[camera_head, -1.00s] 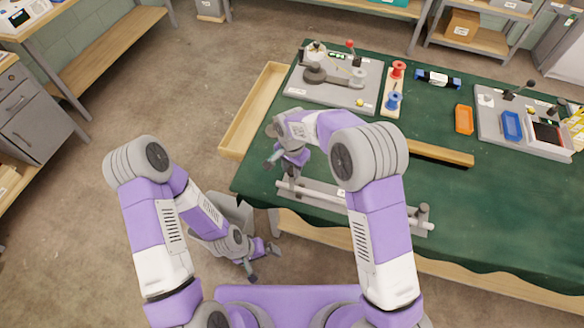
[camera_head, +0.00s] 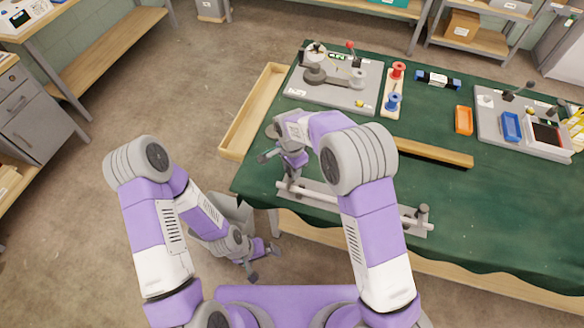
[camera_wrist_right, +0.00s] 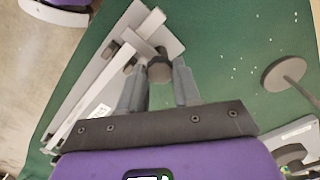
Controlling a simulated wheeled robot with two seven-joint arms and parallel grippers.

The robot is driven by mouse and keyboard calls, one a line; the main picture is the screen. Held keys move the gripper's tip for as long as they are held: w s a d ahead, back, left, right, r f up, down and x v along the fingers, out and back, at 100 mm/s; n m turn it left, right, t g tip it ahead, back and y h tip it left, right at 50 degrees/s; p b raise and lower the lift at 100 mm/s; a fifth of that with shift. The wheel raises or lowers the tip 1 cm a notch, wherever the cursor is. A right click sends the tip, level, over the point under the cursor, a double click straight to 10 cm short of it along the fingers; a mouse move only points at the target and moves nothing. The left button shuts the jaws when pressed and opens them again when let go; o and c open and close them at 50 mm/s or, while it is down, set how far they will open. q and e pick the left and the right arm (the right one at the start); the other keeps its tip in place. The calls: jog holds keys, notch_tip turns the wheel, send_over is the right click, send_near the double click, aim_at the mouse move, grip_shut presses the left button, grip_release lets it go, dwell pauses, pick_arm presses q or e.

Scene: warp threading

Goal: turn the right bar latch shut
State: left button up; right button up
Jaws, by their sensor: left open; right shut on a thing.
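A pale bar lies along a grey base plate (camera_head: 350,205) at the table's near edge; the bar (camera_wrist_right: 85,90) runs diagonally in the right wrist view. My right gripper (camera_wrist_right: 159,75) is shut on a dark round latch knob (camera_wrist_right: 159,70) at the bar's left end in the head view. A short grey latch arm (camera_wrist_right: 138,43) runs from the knob toward the bar; I cannot tell whether it is fully across it. Another latch post (camera_head: 423,212) stands at the bar's right end. My left gripper (camera_head: 262,262) is open and empty, low beside the table.
A wooden tray (camera_head: 250,112) lies along the table's left edge. A wooden strip (camera_head: 434,152) lies beyond the bar. A lever device (camera_head: 335,75) and red and blue spools (camera_head: 394,100) stand farther back.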

jog(key=o, duration=1.1)
jog(key=shift+c, duration=0.2)
notch_tip(320, 180, up, 8)
jog(key=shift+f+p, duration=0.15)
jog(key=shift+p, duration=0.45)
jog(key=shift+f, duration=0.1)
